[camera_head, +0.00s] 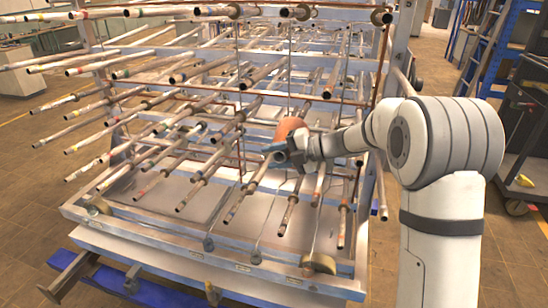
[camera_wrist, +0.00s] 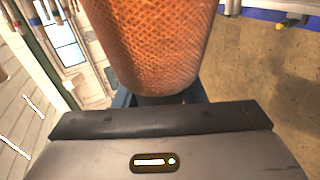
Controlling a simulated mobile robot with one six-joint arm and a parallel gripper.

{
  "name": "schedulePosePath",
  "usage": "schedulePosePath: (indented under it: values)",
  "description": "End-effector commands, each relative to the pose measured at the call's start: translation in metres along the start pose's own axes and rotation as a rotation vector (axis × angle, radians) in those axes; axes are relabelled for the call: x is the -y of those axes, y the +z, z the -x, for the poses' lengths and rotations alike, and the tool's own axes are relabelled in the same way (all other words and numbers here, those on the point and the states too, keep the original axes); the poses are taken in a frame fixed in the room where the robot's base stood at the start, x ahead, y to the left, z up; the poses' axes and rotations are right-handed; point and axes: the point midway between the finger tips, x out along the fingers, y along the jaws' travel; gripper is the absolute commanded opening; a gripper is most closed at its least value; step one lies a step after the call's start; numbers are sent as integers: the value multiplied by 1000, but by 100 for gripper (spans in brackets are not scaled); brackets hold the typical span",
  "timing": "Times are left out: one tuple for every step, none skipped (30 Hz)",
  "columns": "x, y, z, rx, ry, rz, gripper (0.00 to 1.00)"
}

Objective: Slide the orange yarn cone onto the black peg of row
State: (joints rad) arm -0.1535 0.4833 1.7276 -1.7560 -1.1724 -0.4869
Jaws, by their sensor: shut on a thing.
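The orange yarn cone (camera_head: 287,128) is up among the rack's pegs, right of the picture's middle in the head view. My gripper (camera_head: 280,150) is shut on it near its lower end. In the wrist view, the cone (camera_wrist: 155,42) fills the upper middle, its woven orange surface rising out of the top edge. The dark jaws show behind and below it. The cone's far end and its hole are hidden. I cannot tell from these frames which peg is the black one, or whether the cone touches any peg.
A metal rack (camera_head: 215,278) with several rows of long pegs (camera_head: 215,150) fills the left and middle. Pegs stick out close around my gripper. A blue ladder (camera_head: 487,50) and a dark cart (camera_head: 530,150) stand at the right. Tiled floor (camera_head: 25,215) is clear at the left.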

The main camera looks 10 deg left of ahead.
Motion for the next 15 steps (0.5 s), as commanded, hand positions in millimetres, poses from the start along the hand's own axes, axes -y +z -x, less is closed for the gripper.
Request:
schedulePosePath:
  values:
    - [-1,2,1,1,1,2,0]
    - [-1,3,0,1,1,2,0]
    - [-1,5,0,0,1,1,0]
    - [-1,6,0,0,1,1,0]
    - [-1,8,0,1,1,1,0]
    - [-1,9,0,1,1,2,0]
    - [-1,10,0,1,1,2,0]
    - [-1,11,0,1,1,2,0]
    - [-1,13,0,1,1,2,0]
    - [-1,14,0,1,1,2,0]
    - [-1,15,0,1,1,2,0]
    - [-1,17,0,1,1,2,0]
    - [-1,18,0,1,1,2,0]
    - [-1,19,0,1,1,2,0]
    - [-1,21,0,1,1,1,0]
